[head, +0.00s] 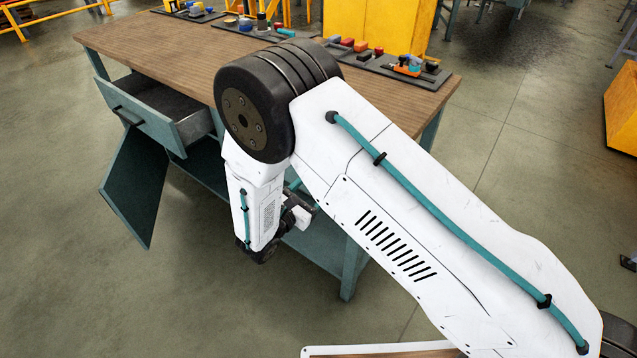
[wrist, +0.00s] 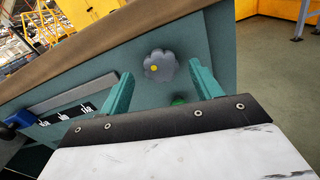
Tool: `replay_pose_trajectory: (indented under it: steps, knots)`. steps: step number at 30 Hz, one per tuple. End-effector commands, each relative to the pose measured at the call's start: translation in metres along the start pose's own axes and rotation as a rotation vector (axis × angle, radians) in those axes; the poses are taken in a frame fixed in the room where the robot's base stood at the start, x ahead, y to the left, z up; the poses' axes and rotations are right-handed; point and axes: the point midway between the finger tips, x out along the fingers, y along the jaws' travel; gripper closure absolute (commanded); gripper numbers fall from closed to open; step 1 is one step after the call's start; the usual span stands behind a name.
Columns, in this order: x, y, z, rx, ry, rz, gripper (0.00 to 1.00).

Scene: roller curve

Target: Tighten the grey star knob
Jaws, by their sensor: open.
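The grey star knob (wrist: 164,60) shows in the wrist view on the teal panel under the wooden bench top. It has a lobed edge and a yellow dot left of its middle. My gripper (wrist: 160,76) is open, with one teal finger on the left and one on the right of the knob in the picture. The knob appears ahead of the gap between the fingers; I cannot tell how far, and no contact shows. In the head view my own arm covers the gripper's fingers and the knob.
The workbench (head: 160,48) has an open drawer (head: 172,108) and an open lower door (head: 138,190) on its left. A green part (wrist: 179,99) sits below the knob, partly hidden. A black-and-white label (wrist: 75,112) and a blue part (wrist: 20,119) are at left.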

Motion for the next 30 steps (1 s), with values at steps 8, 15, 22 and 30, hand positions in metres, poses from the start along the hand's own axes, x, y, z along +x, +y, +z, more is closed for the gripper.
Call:
replay_pose_trajectory:
  steps: [8, 15, 22, 30]
  knots:
    - [0.03, -0.001, 0.0, 0.001, 0.0, -0.002, 0.36]
    - [0.032, 0.0, 0.0, 0.0, 0.0, -0.001, 0.36]
    - [0.032, 0.0, 0.0, 0.0, 0.0, -0.001, 0.81]
    - [0.032, 0.0, 0.001, 0.017, 0.0, 0.0, 0.81]
